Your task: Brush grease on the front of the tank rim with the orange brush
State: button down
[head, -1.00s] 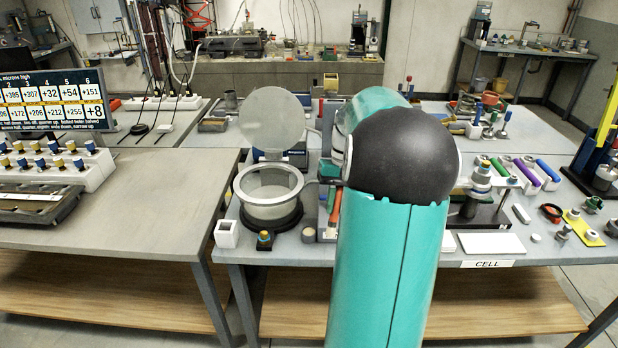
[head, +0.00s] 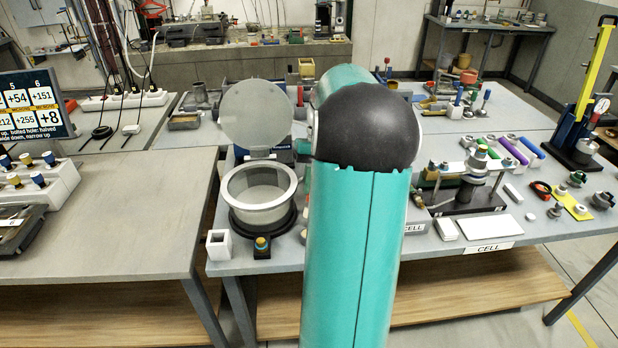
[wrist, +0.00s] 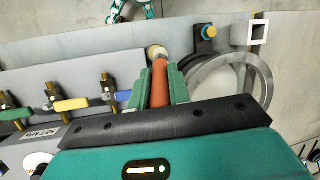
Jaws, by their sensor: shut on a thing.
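The tank (head: 259,215) is a round vessel with a pale rim, left of my arm in the head view, its round lid tilted up behind it. In the wrist view the tank rim (wrist: 264,82) shows at right, partly hidden by my gripper body. My gripper (wrist: 160,88) has green fingers shut on the orange brush (wrist: 159,80), left of the tank. In the head view my arm hides the gripper and brush.
A white square box (head: 219,243) and a small black block with a blue-and-brass knob (head: 261,244) stand before the tank. Yellow (wrist: 72,104) and blue (wrist: 122,97) handles sit left of my fingers. A gap separates the left bench from this one.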

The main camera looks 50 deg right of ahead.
jog(key=shift+f, duration=2.6)
jog(key=shift+a+f, duration=0.1)
jog(key=shift+f, duration=0.6)
jog(key=shift+w+r, duration=0.1)
jog(key=shift+r, duration=3.4)
